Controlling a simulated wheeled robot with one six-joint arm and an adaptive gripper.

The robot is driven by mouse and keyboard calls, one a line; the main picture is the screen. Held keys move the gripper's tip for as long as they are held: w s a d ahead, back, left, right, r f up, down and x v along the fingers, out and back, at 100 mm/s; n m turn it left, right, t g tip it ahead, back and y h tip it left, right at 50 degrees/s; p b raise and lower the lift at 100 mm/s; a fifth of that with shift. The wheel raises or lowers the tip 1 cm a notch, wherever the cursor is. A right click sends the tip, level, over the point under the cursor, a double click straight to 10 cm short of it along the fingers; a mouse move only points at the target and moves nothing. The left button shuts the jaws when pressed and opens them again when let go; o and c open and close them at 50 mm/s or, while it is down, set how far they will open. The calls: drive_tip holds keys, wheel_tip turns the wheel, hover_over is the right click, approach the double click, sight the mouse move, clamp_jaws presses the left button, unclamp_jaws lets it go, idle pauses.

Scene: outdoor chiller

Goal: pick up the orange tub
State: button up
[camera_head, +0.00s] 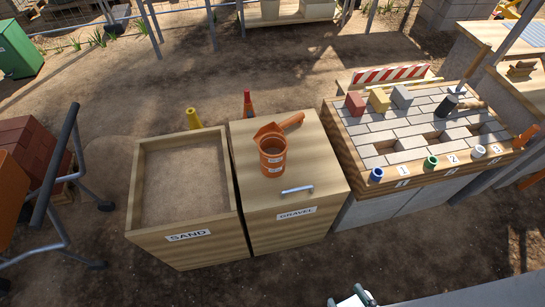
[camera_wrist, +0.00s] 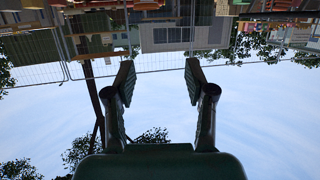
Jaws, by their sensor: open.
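The orange tub (camera_head: 272,162) stands upright on the closed wooden lid of the gravel bin (camera_head: 318,183) in the head view. An orange scoop (camera_head: 290,122) lies right behind it, its handle pointing to the back right; I cannot tell whether the two touch. My gripper (camera_wrist: 159,82) shows in the wrist view with its two fingers wide apart and nothing between them. The wrist view is upside down, facing sky and fence, and does not show the tub.
An open sand bin (camera_head: 183,239) stands left of the gravel bin. A paving bench (camera_head: 420,133) with blocks and small coloured cans stands to the right. The gravel lid has a metal handle (camera_head: 297,190) in front of the tub. Traffic cones (camera_head: 248,103) stand behind the bins. Bare ground lies in front.

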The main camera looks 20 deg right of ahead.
drive_tip(key=shift+o, duration=0.3)
drive_tip(key=o, duration=0.4)
drive_tip(key=shift+f, duration=0.1)
drive_tip(key=o, duration=0.4)
drive_tip(key=shift+w+d+f+m, duration=0.1)
drive_tip(key=shift+w+f+m, duration=0.3)
drive_tip(key=shift+m, duration=0.1)
drive_tip(key=w+f+m, duration=0.2)
drive_tip(key=f+m, duration=0.1)
drive_tip(key=w+d+f+m, duration=0.1)
drive_tip(key=w+f+m, duration=0.1)
drive_tip(key=f+m, duration=0.1)
drive_tip(key=w+f+m+h, duration=0.1)
drive_tip(key=w+f+m, duration=0.1)
drive_tip(key=m, duration=0.1)
drive_tip(key=shift+d+f+g, duration=0.2)
drive_tip(key=shift+f+g, duration=0.1)
drive_tip(key=shift+f, duration=0.1)
drive_tip(key=m+t+y, duration=0.3)
drive_tip(key=m+y, duration=0.1)
drive_tip(key=m, duration=2)
approach(266, 137)
drive_tip(key=shift+w+a+f, duration=0.15)
drive_tip(key=shift+w, duration=0.8)
drive_tip(key=shift+w+a+f, duration=0.1)
drive_tip(key=shift+w, duration=0.9)
drive_tip(key=shift+w+a+f, duration=0.15)
drive_tip(key=shift+w, duration=0.8)
